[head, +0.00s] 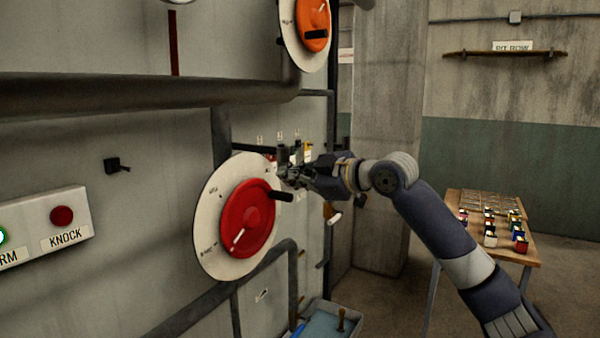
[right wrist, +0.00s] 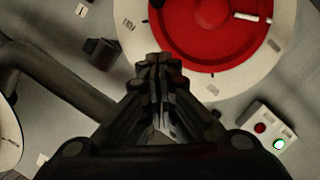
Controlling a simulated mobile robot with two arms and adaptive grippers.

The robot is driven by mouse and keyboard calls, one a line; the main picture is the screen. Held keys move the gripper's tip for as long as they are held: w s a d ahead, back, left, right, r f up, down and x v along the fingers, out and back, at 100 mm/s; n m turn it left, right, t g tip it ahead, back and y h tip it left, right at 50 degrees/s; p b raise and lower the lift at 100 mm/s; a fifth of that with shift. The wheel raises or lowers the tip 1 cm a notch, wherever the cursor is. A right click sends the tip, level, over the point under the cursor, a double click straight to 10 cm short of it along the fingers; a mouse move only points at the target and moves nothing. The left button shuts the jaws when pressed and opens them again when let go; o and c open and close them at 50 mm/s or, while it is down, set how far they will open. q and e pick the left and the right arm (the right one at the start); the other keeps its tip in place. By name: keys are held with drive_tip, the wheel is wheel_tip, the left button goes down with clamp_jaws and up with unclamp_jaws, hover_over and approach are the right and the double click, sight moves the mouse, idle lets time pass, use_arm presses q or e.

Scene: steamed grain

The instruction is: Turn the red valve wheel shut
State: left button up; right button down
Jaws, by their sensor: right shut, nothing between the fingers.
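The red valve wheel (head: 248,218) sits on a round white dial plate (head: 210,213) on the wall, left of centre in the head view. A black handle (head: 282,196) sticks out from its right side, and a white mark shows at its lower left. The wheel also shows at the top of the right wrist view (right wrist: 205,35). My right gripper (head: 284,173) is at the wheel's upper right, just above the handle. Its fingers (right wrist: 160,68) are together and hold nothing. I cannot tell whether they touch the handle. My left gripper is out of view.
An orange wheel (head: 313,27) on its own white plate is above. Dark pipes (head: 150,96) run above and below the red wheel. A box with a KNOCK button (head: 62,216) is at left. A wooden table (head: 510,250) with small items stands at right.

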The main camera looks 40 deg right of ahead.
sight(267, 187)
drive_tip(key=w+f+p, duration=0.1)
drive_tip(key=w, duration=0.1)
drive_tip(key=w+f+p, duration=0.1)
drive_tip(key=w, duration=0.2)
drive_tip(key=w+f+p, duration=0.1)
drive_tip(key=w, duration=0.1)
drive_tip(key=shift+w+f+p, duration=0.2)
drive_tip(key=shift+p, duration=0.1)
drive_tip(key=shift+d+f, duration=0.4)
drive_tip(key=shift+d, duration=0.15)
drive_tip(key=shift+w+a, duration=0.1)
drive_tip(key=shift+a, duration=0.05)
drive_tip(key=shift+d, duration=0.2)
drive_tip(key=shift+f+m, duration=0.1)
drive_tip(key=shift+m, duration=0.2)
drive_tip(key=shift+w+d+f+m+p, duration=0.1)
drive_tip(key=shift+d+f+m+p, duration=0.1)
drive_tip(key=shift+m+p, duration=0.1)
